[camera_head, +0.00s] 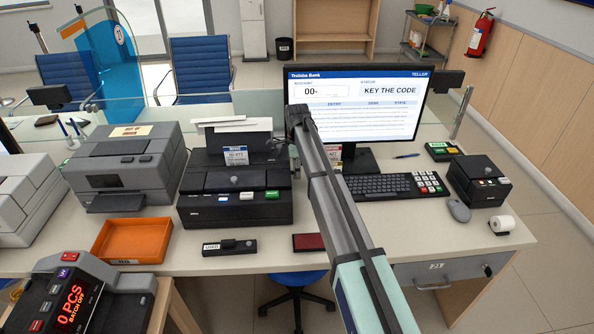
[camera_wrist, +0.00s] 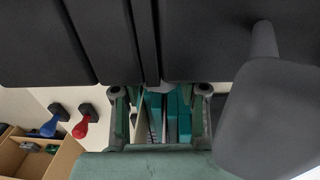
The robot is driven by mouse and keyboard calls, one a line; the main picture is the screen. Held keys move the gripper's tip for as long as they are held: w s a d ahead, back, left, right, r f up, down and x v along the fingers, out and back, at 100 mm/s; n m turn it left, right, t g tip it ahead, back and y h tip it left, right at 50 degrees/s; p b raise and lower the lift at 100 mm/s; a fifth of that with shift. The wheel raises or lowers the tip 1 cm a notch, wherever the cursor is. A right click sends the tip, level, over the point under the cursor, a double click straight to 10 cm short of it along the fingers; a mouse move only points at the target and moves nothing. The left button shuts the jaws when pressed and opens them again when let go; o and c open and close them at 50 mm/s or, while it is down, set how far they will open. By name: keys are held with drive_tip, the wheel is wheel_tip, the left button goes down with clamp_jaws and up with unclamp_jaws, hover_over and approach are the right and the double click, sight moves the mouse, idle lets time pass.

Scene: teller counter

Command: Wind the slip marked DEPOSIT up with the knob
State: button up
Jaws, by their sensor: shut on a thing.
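The dark slip printer (camera_head: 235,207) stands on the counter left of my arm. White paper (camera_head: 218,122) lies at its raised back, above a blue-and-white label (camera_head: 236,155). The lettering is too small to read, so I cannot tell which slip is marked DEPOSIT. My gripper reaches the printer's back right side, mostly hidden by my arm in the head view. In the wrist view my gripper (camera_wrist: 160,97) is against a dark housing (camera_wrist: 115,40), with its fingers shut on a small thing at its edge. The knob itself is not clearly visible.
The monitor (camera_head: 355,100), reading KEY THE CODE, and a keyboard (camera_head: 390,187) stand right of my arm. An orange tray (camera_head: 133,241) and grey machine (camera_head: 125,165) are at left. A red pad (camera_head: 307,243) lies in front. Red (camera_wrist: 81,127) and blue (camera_wrist: 50,126) handled items show in the wrist view.

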drive_tip(key=t+b, duration=0.2)
drive_tip(key=s+t+b, duration=0.1)
drive_tip(key=b, duration=0.1)
drive_tip(key=shift+d+f+t, duration=0.1)
drive_tip(key=shift+f+t, duration=0.2)
drive_tip(key=shift+t+y+b, duration=0.4)
drive_tip(key=shift+t+b, duration=0.4)
drive_tip(key=shift+b, duration=0.15)
drive_tip(key=shift+r, duration=0.1)
drive_tip(key=shift+w+t+b, duration=0.1)
drive_tip(key=shift+t+b, duration=0.2)
drive_tip(key=shift+r, duration=0.1)
drive_tip(key=o, duration=1.1)
drive_tip(key=shift+o, duration=0.2)
drive_tip(key=shift+r, duration=0.1)
drive_tip(key=v, duration=1.1)
drive_tip(key=shift+r, duration=0.35)
